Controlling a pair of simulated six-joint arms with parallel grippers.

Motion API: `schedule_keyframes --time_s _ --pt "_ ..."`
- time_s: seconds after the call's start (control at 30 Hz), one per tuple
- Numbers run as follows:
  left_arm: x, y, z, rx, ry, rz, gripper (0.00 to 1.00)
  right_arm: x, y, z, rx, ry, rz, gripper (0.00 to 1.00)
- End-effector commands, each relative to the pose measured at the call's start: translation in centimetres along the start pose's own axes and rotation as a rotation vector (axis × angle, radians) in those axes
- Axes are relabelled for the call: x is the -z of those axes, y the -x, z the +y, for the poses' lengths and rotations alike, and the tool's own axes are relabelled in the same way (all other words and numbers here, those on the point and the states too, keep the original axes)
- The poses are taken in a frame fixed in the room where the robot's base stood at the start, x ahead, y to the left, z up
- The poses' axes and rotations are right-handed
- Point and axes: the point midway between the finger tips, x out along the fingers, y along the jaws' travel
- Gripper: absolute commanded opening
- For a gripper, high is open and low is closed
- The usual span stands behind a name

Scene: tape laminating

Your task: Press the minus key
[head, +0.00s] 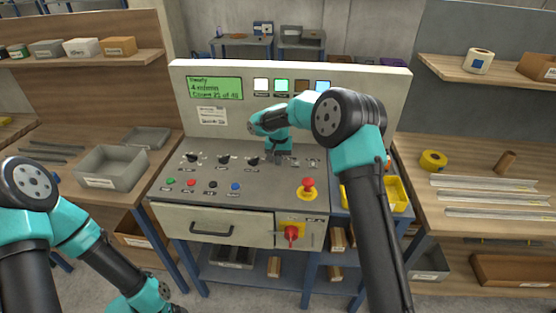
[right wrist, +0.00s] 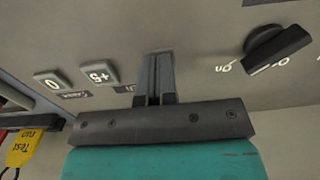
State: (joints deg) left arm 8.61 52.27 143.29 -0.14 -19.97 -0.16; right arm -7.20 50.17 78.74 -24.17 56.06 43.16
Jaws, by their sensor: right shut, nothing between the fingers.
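My right gripper (head: 276,158) is at the sloped control panel (head: 225,180), its fingers pointing down at the row of small keys. In the right wrist view my right gripper (right wrist: 155,78) is shut and empty, with its tips at the panel surface. I cannot make out the minus key; the fingers cover the spot in line with these keys. Whether the tips touch a key is unclear. My left gripper is outside the view.
A black rotary knob (right wrist: 278,44) stands near the fingers. A red emergency button (head: 308,186) and a red switch (head: 291,233) are at the panel's right. The green display (head: 215,88) reads Ready. A grey bin (head: 110,168) is on the left bench; a yellow tray (head: 397,193) is at right.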

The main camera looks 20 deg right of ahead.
Motion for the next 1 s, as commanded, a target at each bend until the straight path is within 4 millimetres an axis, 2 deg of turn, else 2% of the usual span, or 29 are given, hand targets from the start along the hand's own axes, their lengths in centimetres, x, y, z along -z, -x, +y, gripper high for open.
schedule_keyframes --time_s 0.6,0.8,1.0 --pt "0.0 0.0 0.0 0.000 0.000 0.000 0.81 0.1 11.6 0.2 0.003 -0.004 0.012 0.00" --pt "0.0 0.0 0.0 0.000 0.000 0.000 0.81 0.1 13.6 0.2 0.004 -0.005 0.011 0.00" --pt "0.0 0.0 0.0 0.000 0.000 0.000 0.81 0.1 13.8 0.2 0.003 -0.004 0.010 0.00"
